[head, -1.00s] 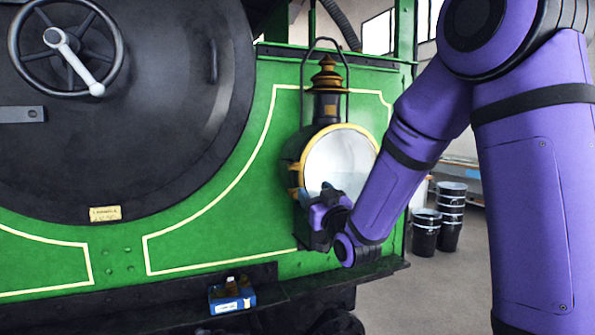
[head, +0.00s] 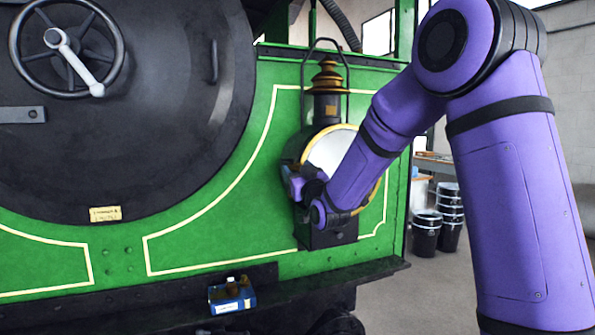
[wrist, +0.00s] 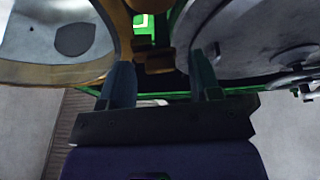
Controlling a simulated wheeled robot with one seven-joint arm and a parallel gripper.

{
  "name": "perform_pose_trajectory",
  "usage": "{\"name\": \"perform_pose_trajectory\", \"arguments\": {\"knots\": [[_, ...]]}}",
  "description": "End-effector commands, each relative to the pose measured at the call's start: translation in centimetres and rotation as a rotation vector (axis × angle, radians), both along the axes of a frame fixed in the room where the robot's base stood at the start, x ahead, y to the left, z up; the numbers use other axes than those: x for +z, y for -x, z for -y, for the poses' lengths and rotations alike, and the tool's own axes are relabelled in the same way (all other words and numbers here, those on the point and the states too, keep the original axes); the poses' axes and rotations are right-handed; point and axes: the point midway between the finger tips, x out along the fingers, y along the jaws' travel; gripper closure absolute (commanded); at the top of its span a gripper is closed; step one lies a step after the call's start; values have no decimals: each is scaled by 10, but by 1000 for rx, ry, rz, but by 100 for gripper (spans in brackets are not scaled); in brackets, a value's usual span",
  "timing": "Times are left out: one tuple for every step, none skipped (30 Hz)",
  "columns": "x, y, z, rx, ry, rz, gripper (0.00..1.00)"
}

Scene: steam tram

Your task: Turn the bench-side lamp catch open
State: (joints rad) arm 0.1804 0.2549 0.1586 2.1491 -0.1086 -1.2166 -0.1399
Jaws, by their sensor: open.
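The lamp (head: 327,107) is mounted on the green front plate, with a black body, a brass-coloured chimney and a round pale face in a brass rim. My gripper (head: 294,184) is at the left edge of this face in the head view; my forearm covers much of the face and its right side. In the wrist view my gripper (wrist: 162,78) is open, its two fingers apart with nothing held. A small brass piece (wrist: 158,62) at the rim shows between and just beyond the fingertips. I cannot tell whether it is the catch or a hinge, nor whether the fingers touch it.
The dark round boiler door (head: 150,150) with its handwheel (head: 67,48) is to the left. A blue box (head: 232,297) with small items sits on the black ledge (head: 150,315) below. Black buckets (head: 426,236) and a bench (head: 432,163) stand at the right.

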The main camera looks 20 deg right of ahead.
Motion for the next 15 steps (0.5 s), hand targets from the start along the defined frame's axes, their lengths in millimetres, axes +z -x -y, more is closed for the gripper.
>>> {"name": "perform_pose_trajectory", "arguments": {"knots": [[1, -1, 0, 0, 0, 0, 43], [1, -1, 0, 0, 0, 0, 43], [1, -1, 0, 0, 0, 0, 43], [1, -1, 0, 0, 0, 0, 43], [1, -1, 0, 0, 0, 1, 43], [1, -1, 0, 0, 0, 0, 43], [1, -1, 0, 0, 0, 0, 43], [1, -1, 0, 0, 0, 1, 43], [1, -1, 0, 0, 0, 1, 52], [1, -1, 0, 0, 0, 1, 59], [1, -1, 0, 0, 0, 1, 66], [1, -1, 0, 1, 0, 1, 75], [1, -1, 0, 0, 0, 1, 82], [1, -1, 0, 1, 0, 1, 88], [1, -1, 0, 0, 0, 1, 92]]}}
